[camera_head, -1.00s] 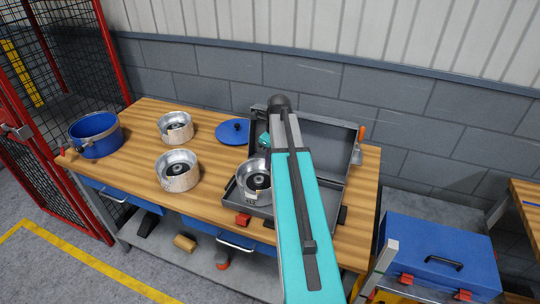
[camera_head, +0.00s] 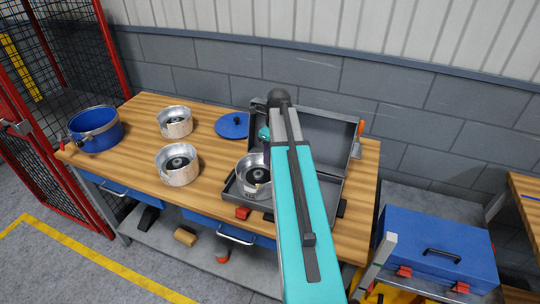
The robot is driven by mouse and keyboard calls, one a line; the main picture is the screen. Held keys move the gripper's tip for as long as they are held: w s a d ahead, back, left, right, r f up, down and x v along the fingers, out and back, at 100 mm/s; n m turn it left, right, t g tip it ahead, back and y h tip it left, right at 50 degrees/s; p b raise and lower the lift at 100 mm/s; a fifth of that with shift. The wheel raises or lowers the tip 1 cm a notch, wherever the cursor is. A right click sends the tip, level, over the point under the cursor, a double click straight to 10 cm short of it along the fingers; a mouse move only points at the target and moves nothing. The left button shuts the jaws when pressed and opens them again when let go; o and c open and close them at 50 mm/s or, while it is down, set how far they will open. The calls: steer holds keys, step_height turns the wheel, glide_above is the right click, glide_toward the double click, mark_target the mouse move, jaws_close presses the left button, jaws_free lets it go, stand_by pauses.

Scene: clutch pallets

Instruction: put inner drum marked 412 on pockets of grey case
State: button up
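An open grey case (camera_head: 232,190) lies on the wooden workbench, its lid (camera_head: 335,130) raised at the back. One silver inner drum (camera_head: 252,174) sits at the left part of the case, partly hidden by my teal arm. Two more silver drums stand on the bench to the left, one at the back (camera_head: 175,122) and one nearer (camera_head: 178,166). The markings on the drums are too small to read. My arm reaches over the case; a small teal part shows just left of it. My gripper's fingers are not visible, hidden behind the arm.
A blue toolbox (camera_head: 440,250) stands lower right. Bench space between the drums is free.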

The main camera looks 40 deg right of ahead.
step_height(320, 180, up, 12)
steer(key=s+b, duration=0.1)
steer(key=b, duration=0.1)
steer(key=shift+d+f+b, duration=0.15)
steer(key=shift+d+b, duration=0.2)
stand_by(0.3)
steer(key=shift+s, duration=0.15)
stand_by(0.6)
